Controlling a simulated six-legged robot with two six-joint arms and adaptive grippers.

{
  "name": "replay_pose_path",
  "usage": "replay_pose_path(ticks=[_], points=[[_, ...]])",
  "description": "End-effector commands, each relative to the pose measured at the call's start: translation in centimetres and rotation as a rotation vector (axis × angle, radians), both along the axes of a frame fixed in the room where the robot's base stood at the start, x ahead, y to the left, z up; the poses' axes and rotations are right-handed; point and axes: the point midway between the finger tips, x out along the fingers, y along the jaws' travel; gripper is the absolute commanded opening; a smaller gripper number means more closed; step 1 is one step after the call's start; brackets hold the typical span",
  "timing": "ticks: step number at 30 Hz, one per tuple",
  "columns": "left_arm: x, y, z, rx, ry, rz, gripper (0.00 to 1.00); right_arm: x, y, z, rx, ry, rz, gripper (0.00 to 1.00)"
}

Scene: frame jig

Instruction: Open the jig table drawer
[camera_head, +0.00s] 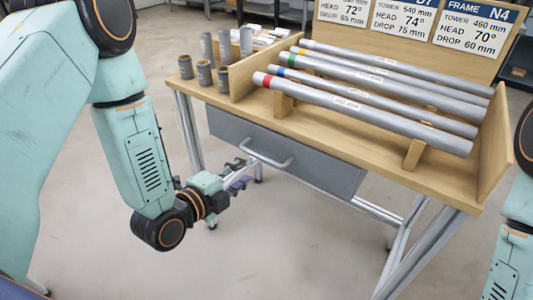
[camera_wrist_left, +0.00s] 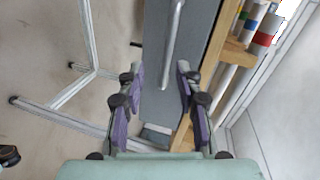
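The jig table drawer (camera_head: 320,172) has a plain grey front under the wooden tabletop and looks closed. Its pale bar handle (camera_head: 268,160) is on the front. In the left wrist view the drawer front (camera_wrist_left: 202,35) runs up the picture, with the handle (camera_wrist_left: 173,45) beyond the fingertips. My left gripper (camera_head: 243,172) is just in front of the drawer, near the handle's left end. In the left wrist view its purple-padded fingers (camera_wrist_left: 160,82) are spread apart with nothing held. The handle is ahead of the gap, apparently not between the pads. My right gripper is out of view.
The wooden jig table (camera_head: 300,127) carries several grey tubes (camera_head: 370,113) with coloured bands and short grey cylinders (camera_head: 205,73). Sign cards (camera_head: 470,25) stand behind. Metal table legs (camera_head: 188,130) flank the drawer. The floor (camera_head: 290,240) before it is clear.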

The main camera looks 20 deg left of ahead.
Motion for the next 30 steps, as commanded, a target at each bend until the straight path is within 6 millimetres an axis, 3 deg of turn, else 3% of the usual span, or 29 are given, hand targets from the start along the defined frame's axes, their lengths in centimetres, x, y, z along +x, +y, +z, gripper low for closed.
replay_pose_path(ticks=[11, 24, 30], points=[[0.2, -0.1, 0.6, 0.135, -0.087, -0.036, 0.35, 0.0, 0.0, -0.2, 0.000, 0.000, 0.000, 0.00], [6.1, -2.3, -0.8, 0.133, -0.087, -0.037, 0.35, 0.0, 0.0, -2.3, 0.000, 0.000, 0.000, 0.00], [7.2, -2.7, -0.9, 0.131, -0.085, -0.034, 0.35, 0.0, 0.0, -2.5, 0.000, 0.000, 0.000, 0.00]])
